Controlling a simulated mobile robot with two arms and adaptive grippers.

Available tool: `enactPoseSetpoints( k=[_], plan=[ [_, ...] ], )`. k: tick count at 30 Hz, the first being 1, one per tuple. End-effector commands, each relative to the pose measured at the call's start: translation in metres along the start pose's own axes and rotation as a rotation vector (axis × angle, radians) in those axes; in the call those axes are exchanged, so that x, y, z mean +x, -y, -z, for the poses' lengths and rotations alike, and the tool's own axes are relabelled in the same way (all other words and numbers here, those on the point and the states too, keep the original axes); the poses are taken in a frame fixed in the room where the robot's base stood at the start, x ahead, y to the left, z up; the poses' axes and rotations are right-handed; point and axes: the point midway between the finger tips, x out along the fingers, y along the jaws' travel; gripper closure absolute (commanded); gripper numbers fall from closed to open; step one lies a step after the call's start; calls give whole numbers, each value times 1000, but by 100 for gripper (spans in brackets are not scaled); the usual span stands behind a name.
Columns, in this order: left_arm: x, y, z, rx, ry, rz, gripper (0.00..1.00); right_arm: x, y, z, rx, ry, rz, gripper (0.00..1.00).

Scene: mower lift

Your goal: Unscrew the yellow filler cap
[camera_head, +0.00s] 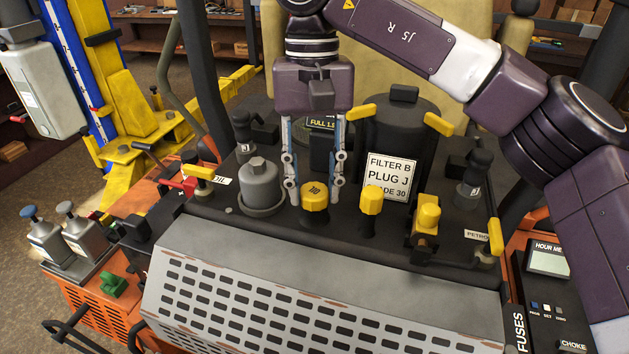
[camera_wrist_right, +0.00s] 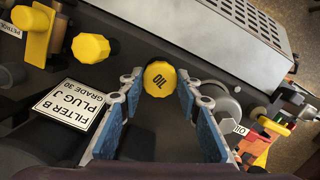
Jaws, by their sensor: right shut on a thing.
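The yellow filler cap (camera_head: 315,197) stands upright on the dark engine deck behind the grey perforated cover. The filler neck below the cap is mostly hidden. My left gripper is not in view.
A yellow-knobbed dipstick (camera_head: 371,202) stands close to the right of the cap. A grey round canister (camera_head: 259,184) is close to the left. A black filter housing (camera_head: 400,125) with a white label (camera_head: 390,176) rises behind. The perforated cover (camera_head: 300,285) lies in front.

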Motion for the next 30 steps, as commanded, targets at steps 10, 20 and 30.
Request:
enactPoseSetpoints(
  k=[10, 20, 30],
  plan=[
    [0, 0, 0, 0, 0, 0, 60, -2, 1, 0, -31, -4, -2, 94],
    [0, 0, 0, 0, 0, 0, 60, -2, 1, 0, -365, -3, -52, 94],
    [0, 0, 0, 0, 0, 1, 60, -3, 1, 0, -358, -2, -53, 94]
  ],
)
